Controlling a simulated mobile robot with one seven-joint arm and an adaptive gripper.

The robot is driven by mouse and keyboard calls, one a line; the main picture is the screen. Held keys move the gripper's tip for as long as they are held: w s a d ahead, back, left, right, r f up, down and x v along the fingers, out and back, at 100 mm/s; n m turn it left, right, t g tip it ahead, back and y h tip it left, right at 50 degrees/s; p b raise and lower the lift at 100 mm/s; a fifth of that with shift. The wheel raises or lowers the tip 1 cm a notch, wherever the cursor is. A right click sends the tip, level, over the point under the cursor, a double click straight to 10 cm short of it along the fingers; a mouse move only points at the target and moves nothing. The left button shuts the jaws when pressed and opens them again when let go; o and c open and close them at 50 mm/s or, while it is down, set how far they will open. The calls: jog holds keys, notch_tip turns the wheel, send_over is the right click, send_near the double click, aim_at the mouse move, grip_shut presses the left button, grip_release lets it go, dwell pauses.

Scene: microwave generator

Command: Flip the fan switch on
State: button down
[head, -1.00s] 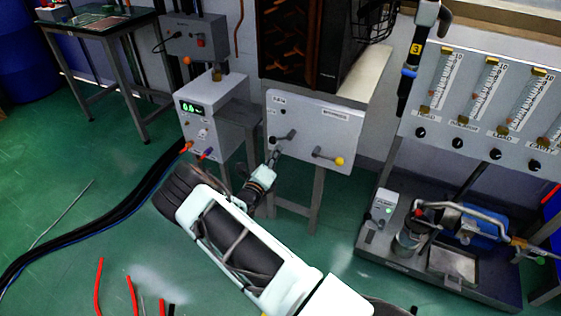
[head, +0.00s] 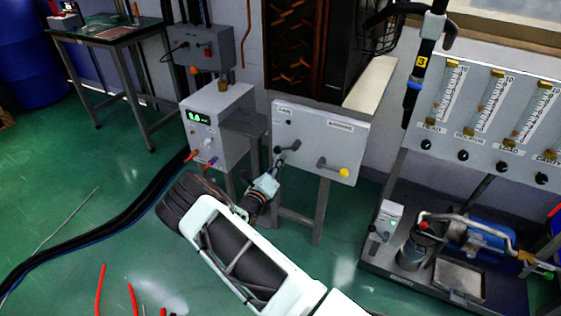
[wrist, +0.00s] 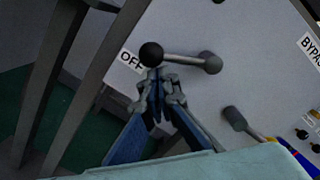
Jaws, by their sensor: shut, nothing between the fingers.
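The grey switch panel (head: 310,130) stands in the middle of the head view. Its left lever (head: 287,150) is dark, with a black ball knob; in the wrist view this black knob (wrist: 151,54) sits beside an OFF label (wrist: 131,62), its rod running right to a round pivot (wrist: 210,62). My gripper (head: 278,170) is in front of the panel's left part, just below this lever. In the wrist view my gripper (wrist: 160,84) is shut and empty, its fingertips right by the black knob; I cannot tell whether they touch.
A second lever with a yellow knob (head: 343,173) is on the panel's right. A box with a green display (head: 208,118) stands to the left. Flowmeters (head: 492,98) and a pump stand (head: 455,290) are on the right. Thick black cables (head: 110,222) cross the green floor.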

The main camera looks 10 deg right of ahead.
aim_at(277, 149)
jog(key=shift+w+a+r, duration=0.1)
jog(key=m, duration=0.2)
jog(key=a+r+m, duration=0.1)
jog(key=w+r+m, duration=0.1)
jog(key=m, duration=0.1)
jog(key=shift+a+r+m+h, duration=0.2)
jog(key=shift+a+m+h, duration=0.1)
jog(key=shift+h, duration=0.1)
notch_tip(277, 149, up, 3)
jog(key=m, duration=0.2)
jog(key=m+p, duration=0.1)
jog(key=m, duration=0.2)
jog(key=shift+w+a+r+h, duration=0.1)
jog(key=shift+w+r+h, duration=0.05)
jog(key=shift+h, duration=0.15)
jog(key=shift+r, duration=0.1)
